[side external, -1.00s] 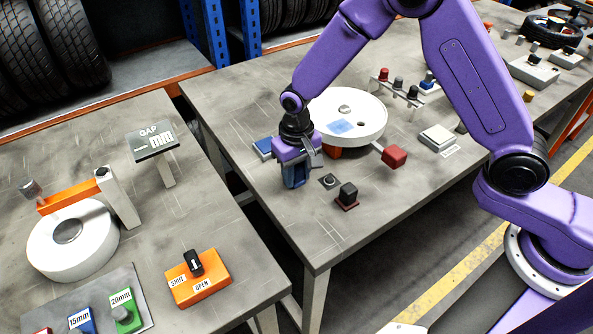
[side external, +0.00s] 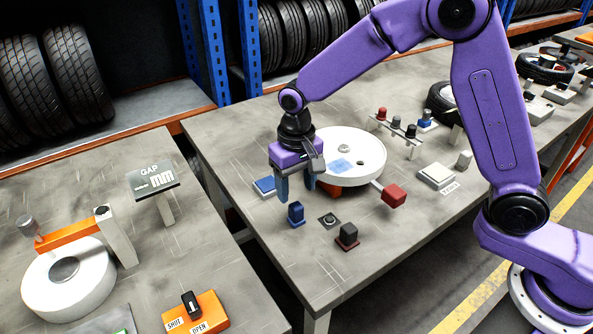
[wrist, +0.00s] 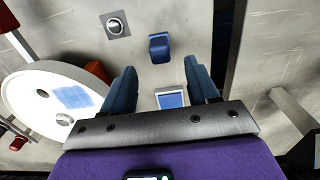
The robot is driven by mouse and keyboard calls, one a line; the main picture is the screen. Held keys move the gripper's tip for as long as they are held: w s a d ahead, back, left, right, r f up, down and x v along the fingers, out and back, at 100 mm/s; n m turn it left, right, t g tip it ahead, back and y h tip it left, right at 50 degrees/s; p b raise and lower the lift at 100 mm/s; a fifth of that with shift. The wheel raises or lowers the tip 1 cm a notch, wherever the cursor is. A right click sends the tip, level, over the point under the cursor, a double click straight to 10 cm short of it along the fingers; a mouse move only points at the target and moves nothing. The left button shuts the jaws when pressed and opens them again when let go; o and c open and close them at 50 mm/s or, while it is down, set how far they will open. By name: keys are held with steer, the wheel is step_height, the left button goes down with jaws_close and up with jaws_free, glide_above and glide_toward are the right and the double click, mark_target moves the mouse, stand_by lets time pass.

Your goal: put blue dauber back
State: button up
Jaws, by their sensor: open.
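A small blue block, which I take to be the blue dauber (side external: 296,214), stands upright on the table; it also shows in the wrist view (wrist: 160,47). My gripper (side external: 297,190) is open and empty, raised above and slightly behind the dauber. In the wrist view, the fingers (wrist: 160,70) are spread apart and the dauber lies beyond their tips, roughly centred between them.
A white round disc (side external: 370,150) with a pale blue patch is right of the gripper. A red block (side external: 394,196) sticks out from it. A square plate with a round knob (side external: 329,220) and a dark block on a red base (side external: 347,237) stand right of the dauber.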

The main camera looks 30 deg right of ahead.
mark_target(298, 206)
step_height(298, 206, up, 4)
steer(key=shift+f, duration=0.15)
steer(key=s+d+r+n, duration=0.2)
steer(key=s+d+n, duration=0.4)
steer(key=s, duration=0.8)
steer(key=s+d+r+n, duration=0.1)
steer(key=s+d+n, duration=0.5)
steer(key=s+d, duration=0.5)
steer(key=s, duration=0.3)
steer(key=shift+s+d+r+n, duration=0.3)
steer(key=shift+d+r, duration=0.05)
stand_by(1.8)
